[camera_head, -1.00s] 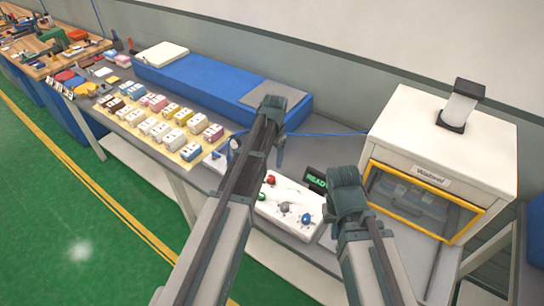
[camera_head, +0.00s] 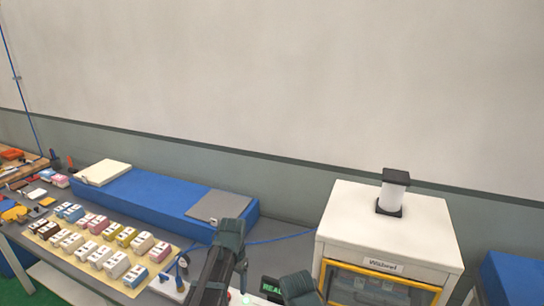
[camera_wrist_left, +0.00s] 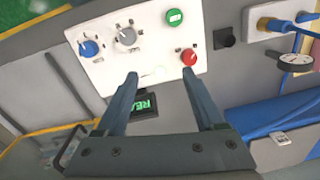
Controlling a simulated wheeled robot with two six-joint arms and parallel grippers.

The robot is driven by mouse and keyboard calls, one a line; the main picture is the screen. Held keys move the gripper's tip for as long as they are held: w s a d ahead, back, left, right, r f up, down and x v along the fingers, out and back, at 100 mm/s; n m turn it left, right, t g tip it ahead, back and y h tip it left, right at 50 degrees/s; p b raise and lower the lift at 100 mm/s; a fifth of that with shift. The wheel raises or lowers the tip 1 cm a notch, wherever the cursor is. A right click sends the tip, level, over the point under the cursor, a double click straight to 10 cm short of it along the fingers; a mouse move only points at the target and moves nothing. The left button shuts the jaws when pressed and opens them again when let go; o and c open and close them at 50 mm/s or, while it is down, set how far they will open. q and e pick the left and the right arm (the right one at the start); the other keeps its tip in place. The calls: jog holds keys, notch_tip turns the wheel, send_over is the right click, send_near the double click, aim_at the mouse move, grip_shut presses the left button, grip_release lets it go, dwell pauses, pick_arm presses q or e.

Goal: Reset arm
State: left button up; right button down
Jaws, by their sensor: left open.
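My left gripper (camera_wrist_left: 163,85) is open and empty in the left wrist view, its two fingers apart. It is over the front of the white control panel (camera_wrist_left: 155,52), which carries a green button, a red button, a blue knob and a grey knob. A small display with green letters (camera_wrist_left: 145,104) shows partly behind the left finger.
A white cabinet (camera_head: 388,225) with a yellow-framed window and a cylinder on top stands to the right. A long blue block (camera_head: 150,198) lies along the back. Several small coloured boxes (camera_head: 100,243) fill a mat at the left. A dial gauge (camera_wrist_left: 296,61) shows in the wrist view.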

pick_arm(q)
jog(key=s+d+f+n+b, duration=0.1)
jog(key=s+d+f+b, duration=0.1)
jog(key=s, duration=0.7)
jog(key=s+d+f+n+b, duration=0.1)
jog(key=s+d+f, duration=0.3)
jog(key=s, duration=0.6)
jog(key=shift+d+y+b, duration=0.3)
jog(key=shift+d+b, duration=0.55)
jog(key=shift+d, duration=0.35)
